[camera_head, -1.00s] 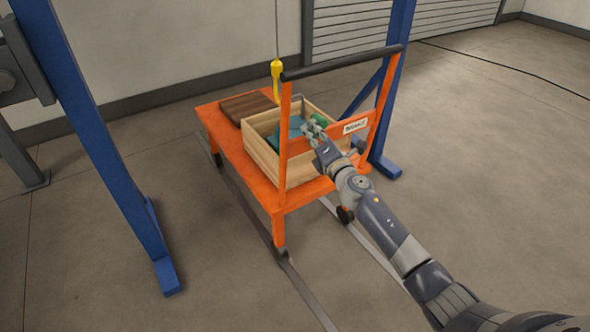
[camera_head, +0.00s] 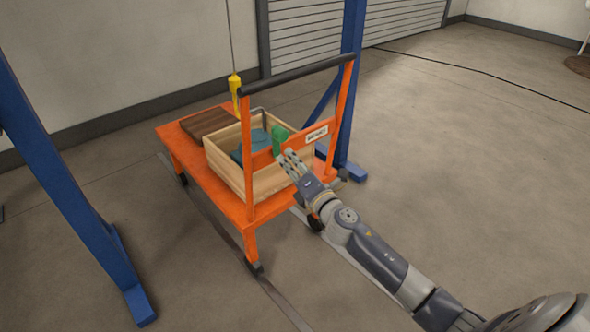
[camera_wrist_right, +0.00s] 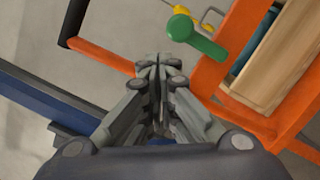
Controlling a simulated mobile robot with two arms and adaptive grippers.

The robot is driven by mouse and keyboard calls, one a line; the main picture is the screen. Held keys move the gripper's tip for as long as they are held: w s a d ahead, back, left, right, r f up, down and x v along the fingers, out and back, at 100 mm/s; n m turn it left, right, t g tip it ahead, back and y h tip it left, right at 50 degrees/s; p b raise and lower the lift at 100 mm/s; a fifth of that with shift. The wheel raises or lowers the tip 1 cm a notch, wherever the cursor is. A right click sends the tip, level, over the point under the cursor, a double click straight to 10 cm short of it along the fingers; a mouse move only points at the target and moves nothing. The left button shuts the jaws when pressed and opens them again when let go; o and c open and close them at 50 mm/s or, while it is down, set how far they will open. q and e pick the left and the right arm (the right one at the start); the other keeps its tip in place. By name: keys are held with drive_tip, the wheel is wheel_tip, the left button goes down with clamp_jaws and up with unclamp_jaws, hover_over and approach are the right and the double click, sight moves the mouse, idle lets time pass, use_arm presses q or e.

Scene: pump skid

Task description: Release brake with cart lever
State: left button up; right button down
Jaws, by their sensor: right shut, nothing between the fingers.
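The orange cart (camera_head: 262,240) stands on floor rails with its black push handle (camera_head: 298,70) toward me. A green lever (camera_head: 279,138) with a rounded knob rises by the orange crossbar, just beyond my right gripper. In the right wrist view the green lever (camera_wrist_right: 196,36) lies ahead and to the right of the fingertips, apart from them. My right gripper (camera_head: 288,156) is shut and empty near the crossbar plate. It also shows in the right wrist view (camera_wrist_right: 158,62). My left gripper is not in view.
A wooden crate (camera_head: 268,184) and a dark brown board (camera_head: 208,122) rest on the cart. A yellow pendant (camera_head: 235,84) hangs behind the handle. Blue posts (camera_head: 62,180) stand on both sides. The floor at right is clear.

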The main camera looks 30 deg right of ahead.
drive_tip(key=shift+s+d+f, duration=0.1)
drive_tip(key=shift+s+f, duration=0.05)
drive_tip(key=shift+s, duration=1.7)
